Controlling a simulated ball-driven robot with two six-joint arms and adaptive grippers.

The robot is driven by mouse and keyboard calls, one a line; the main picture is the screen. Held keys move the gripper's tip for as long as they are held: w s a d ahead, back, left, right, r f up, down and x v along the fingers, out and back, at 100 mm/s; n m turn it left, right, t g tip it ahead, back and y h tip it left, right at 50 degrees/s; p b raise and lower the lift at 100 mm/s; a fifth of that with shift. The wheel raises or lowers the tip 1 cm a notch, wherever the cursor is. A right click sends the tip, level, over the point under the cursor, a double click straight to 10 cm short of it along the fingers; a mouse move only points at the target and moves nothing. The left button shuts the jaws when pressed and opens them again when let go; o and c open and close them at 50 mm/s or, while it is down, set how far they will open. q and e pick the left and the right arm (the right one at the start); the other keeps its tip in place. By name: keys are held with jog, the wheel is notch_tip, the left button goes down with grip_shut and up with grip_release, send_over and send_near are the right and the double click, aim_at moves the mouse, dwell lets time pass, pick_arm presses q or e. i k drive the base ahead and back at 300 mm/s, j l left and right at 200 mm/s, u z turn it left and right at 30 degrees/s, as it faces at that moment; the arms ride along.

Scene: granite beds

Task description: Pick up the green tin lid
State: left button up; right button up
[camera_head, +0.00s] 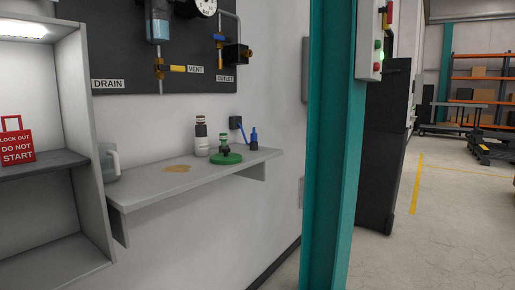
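A round green disc that looks like the green tin lid (232,159) lies flat on a grey wall shelf (145,193). A small dark green fitting (223,142) stands at the disc, and I cannot tell whether it is part of it or separate. Neither of my grippers is in view.
A white bottle with a dark band (201,140) stands just left of the disc, and a small blue bottle (254,140) to its right. A tan patch (177,169) marks the shelf. A clear jug (109,162) is by the cabinet (80,110). A teal column (333,130) stands right.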

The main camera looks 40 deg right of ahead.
aim_at(224, 158)
jog(key=z, duration=1.05)
